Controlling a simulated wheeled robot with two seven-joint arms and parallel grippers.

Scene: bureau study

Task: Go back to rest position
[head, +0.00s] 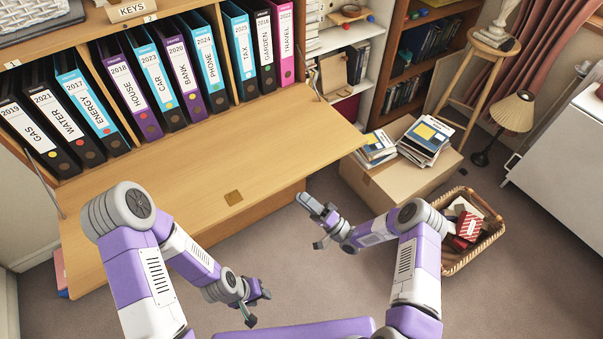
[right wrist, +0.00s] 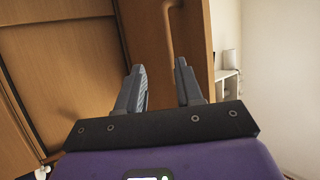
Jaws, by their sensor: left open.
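My left gripper (head: 259,307) is open and empty at the lower middle of the head view, in front of the bureau's fold-down flap (head: 225,190). My right gripper (head: 316,224) is open and empty, to the right of the flap in the head view. In the right wrist view my right gripper (right wrist: 160,80) shows two fingers apart with nothing between them, facing brown wooden panels (right wrist: 70,70). Both arms are bent, and both grippers appear clear of the furniture.
Several labelled binders (head: 125,90) stand in the bureau. A cardboard box (head: 400,183) with stacked books (head: 425,140) stands right of the flap. A wicker basket (head: 487,245) holds items beside my right arm. A stool (head: 492,45) and lamp (head: 512,113) stand at the back right. Carpet (head: 540,270) is free at right.

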